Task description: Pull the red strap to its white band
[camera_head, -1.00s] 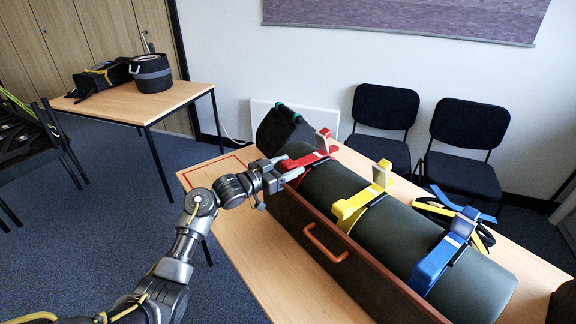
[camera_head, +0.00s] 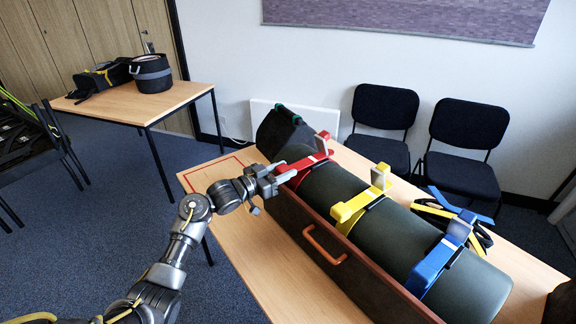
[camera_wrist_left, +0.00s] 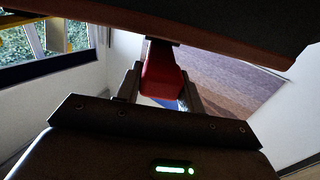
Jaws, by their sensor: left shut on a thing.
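The red strap (camera_head: 304,166) lies across the far-left part of a dark green roll, which rests in a brown box. A pale patch (camera_head: 322,141) stands at its far end; I cannot tell whether this is the white band. My left gripper (camera_head: 280,175) is at the strap's near end, over the box's near wall, and is shut on it. In the left wrist view the red end (camera_wrist_left: 160,75) sits between the two fingers. The fingers hide part of it. My right gripper is not in view.
The green roll (camera_head: 400,240) also carries a yellow strap (camera_head: 355,205) and a blue strap (camera_head: 435,265). The brown box (camera_head: 300,222) has an orange handle (camera_head: 325,246) and stands on a wooden table (camera_head: 245,235). A red outline (camera_head: 212,168) marks the table's far-left corner. Chairs stand behind.

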